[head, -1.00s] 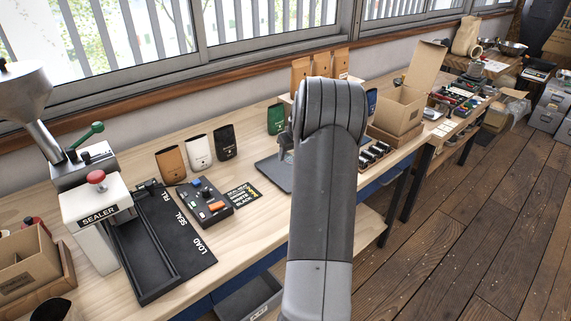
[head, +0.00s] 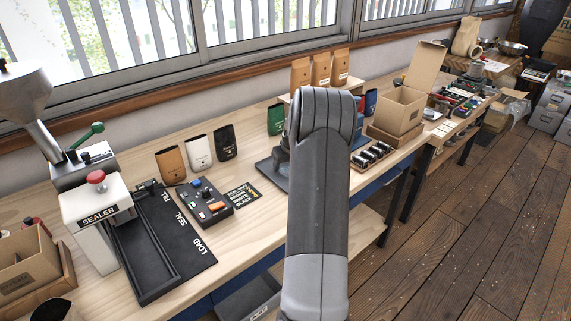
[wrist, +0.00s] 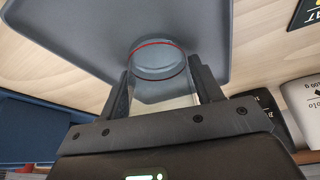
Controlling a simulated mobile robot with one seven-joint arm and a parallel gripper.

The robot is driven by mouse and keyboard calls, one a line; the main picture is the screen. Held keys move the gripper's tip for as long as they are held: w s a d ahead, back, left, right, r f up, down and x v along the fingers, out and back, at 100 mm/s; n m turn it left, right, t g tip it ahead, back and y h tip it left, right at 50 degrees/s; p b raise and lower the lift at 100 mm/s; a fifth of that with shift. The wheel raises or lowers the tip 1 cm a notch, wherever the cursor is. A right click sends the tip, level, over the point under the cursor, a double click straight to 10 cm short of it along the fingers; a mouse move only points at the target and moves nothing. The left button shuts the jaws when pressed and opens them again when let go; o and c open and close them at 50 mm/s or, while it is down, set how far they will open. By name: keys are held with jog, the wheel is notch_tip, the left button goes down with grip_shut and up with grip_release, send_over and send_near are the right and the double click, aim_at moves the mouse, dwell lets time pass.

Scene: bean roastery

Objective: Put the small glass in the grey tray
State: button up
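The small glass (wrist: 160,93) is clear, with a thin red line round its far end. In the wrist view it sits between the two fingers of my gripper (wrist: 162,68), which lie close against its sides. The grey tray (wrist: 75,30) fills much of the wrist view behind the glass, so the glass is over the tray. I cannot tell whether it touches the tray floor. In the head view the tray (head: 265,169) shows left of my arm, which hides its right part, the glass and most of my gripper.
Several coffee bags (head: 198,150) stand on the bench left of the tray, with a button box (head: 205,200) and a sealer (head: 95,215). Right of my arm are a rack of small dark items (head: 372,155) and an open cardboard box (head: 398,108).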

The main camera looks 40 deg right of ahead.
jog(key=o, duration=0.3)
jog(key=shift+o, duration=0.2)
jog(key=v, duration=1.2)
jog(key=s+a+r+n, duration=0.15)
jog(key=a+r, duration=0.25)
jog(key=a, duration=0.4)
jog(key=s+a+r, duration=0.3)
jog(key=a+r, duration=0.1)
jog(key=a, duration=0.5)
jog(key=s+a+r, duration=0.2)
jog(key=a+r, duration=0.2)
jog(key=a, duration=0.4)
jog(key=s+a+n+t+y, duration=0.1)
jog(key=s+a, duration=1.6)
jog(key=s, duration=0.4)
jog(key=shift+s+f, duration=0.2)
jog(key=shift+f, duration=0.25)
